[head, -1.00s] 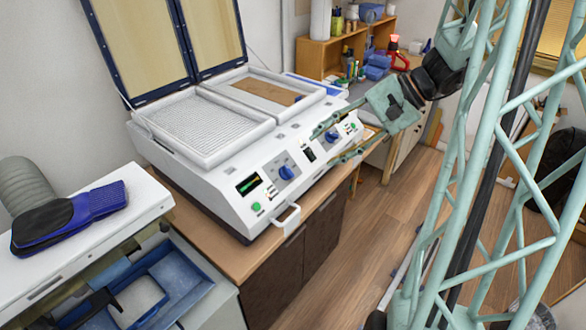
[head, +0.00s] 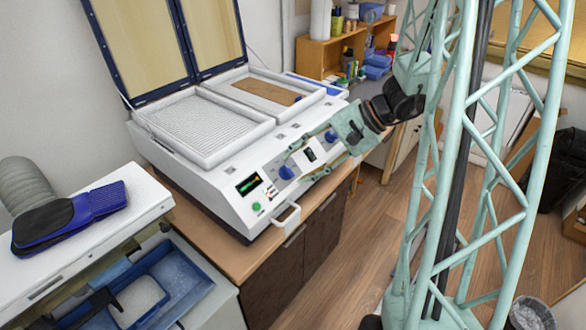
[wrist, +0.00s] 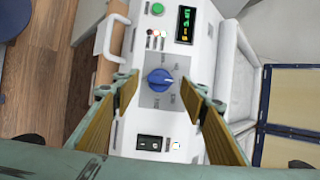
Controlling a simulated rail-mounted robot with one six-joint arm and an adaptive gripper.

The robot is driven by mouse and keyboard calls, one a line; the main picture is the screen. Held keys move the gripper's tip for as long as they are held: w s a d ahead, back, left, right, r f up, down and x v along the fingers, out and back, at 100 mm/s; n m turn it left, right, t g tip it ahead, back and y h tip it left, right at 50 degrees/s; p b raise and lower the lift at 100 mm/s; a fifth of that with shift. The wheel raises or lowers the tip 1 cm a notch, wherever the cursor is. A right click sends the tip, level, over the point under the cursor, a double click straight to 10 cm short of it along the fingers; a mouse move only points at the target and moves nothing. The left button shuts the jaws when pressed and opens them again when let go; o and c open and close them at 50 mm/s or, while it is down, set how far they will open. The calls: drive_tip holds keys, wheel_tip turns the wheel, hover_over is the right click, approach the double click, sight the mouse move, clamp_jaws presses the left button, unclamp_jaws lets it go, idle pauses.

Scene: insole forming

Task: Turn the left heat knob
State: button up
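The left heat knob (head: 287,173) is a blue dial on the sloping white front panel of the forming machine (head: 228,200). In the wrist view the blue knob (wrist: 159,80) sits on a grey dial plate, with its white pointer mark toward the right. My gripper (head: 298,166) is open just in front of this knob. In the wrist view its fingertips (wrist: 163,86) lie on either side of the knob, with clear gaps; contact is not visible. The right blue knob (head: 331,137) shows beside my gripper.
A lit display (head: 249,184), a green button (head: 256,207) and a white front handle (head: 287,217) are near the left knob. The machine's lid (head: 165,40) stands open behind two white-framed beds.

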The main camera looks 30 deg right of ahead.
sight(287, 172)
drive_tip(key=shift+x, duration=1.35)
drive_tip(key=shift+c, duration=0.3)
drive_tip(key=c, duration=0.8)
